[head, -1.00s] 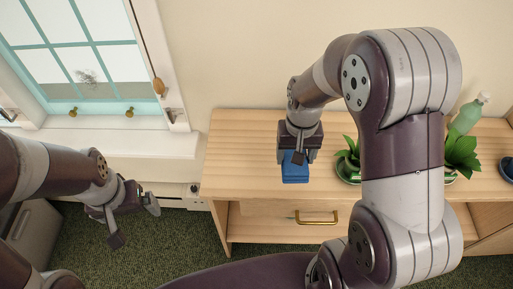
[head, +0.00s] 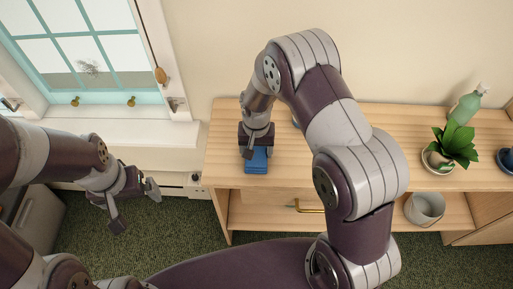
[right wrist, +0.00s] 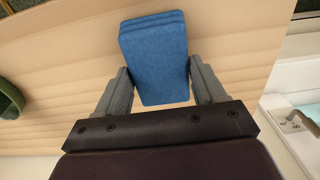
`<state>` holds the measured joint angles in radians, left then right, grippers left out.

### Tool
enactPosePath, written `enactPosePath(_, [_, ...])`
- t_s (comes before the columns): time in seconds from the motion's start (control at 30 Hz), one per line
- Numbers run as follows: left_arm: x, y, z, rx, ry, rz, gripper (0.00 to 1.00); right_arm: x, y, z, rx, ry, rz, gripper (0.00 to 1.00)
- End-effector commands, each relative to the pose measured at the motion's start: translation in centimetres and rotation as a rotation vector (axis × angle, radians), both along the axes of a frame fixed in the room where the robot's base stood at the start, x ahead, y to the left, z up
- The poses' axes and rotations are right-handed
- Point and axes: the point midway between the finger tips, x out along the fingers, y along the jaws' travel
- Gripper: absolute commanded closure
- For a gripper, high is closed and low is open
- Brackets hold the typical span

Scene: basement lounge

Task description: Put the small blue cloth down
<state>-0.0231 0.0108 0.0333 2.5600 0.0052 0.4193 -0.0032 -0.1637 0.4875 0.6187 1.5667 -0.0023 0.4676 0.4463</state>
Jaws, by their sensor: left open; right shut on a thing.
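The small blue cloth (head: 256,160) is a folded stack at the left part of the wooden cabinet top (head: 300,150). My right gripper (head: 257,149) is shut on it from above. In the right wrist view the cloth (right wrist: 154,60) sits between the two grey fingers of my right gripper (right wrist: 156,88). Whether the cloth touches the wood or hangs just above it, I cannot tell. My left gripper (head: 138,207) is open and empty, over the carpet to the left of the cabinet.
A potted plant (head: 455,145) and a green bottle (head: 467,105) stand on the right of the top. A blue bowl (head: 507,160) is at the right edge. A grey bucket (head: 425,208) sits on the lower shelf.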

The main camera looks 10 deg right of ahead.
Motion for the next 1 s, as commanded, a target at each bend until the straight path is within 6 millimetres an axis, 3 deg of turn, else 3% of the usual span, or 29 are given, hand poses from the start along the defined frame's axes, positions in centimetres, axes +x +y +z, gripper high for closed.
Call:
enactPosePath(0.2, [0.0, 0.0, -0.3, 0.000, 0.000, 0.000, 0.00, 0.0, 0.0, -0.4, -0.001, 0.001, 0.000, 0.61])
enactPosePath(0.23, [0.0, 0.0, -0.3, 0.000, 0.000, 0.000, 0.00, 0.0, 0.0, -0.4, -0.001, 0.001, 0.000, 0.28])
enactPosePath(0.3, [0.0, 0.0, -0.2, 0.000, 0.000, 0.000, 0.00, 0.0, 0.0, -0.3, 0.000, 0.001, 0.000, 0.05])
enactPosePath(0.67, [0.0, 0.0, 0.0, 0.000, 0.000, 0.000, 0.00, 0.0, 0.0, 0.5, 0.000, -0.001, 0.000, 0.05])
enactPosePath(1.0, [0.0, 0.0, -0.6, 0.000, 0.000, 0.000, 0.00, 0.1, 0.0, 8.8, 0.000, -0.003, 0.000, 0.05])
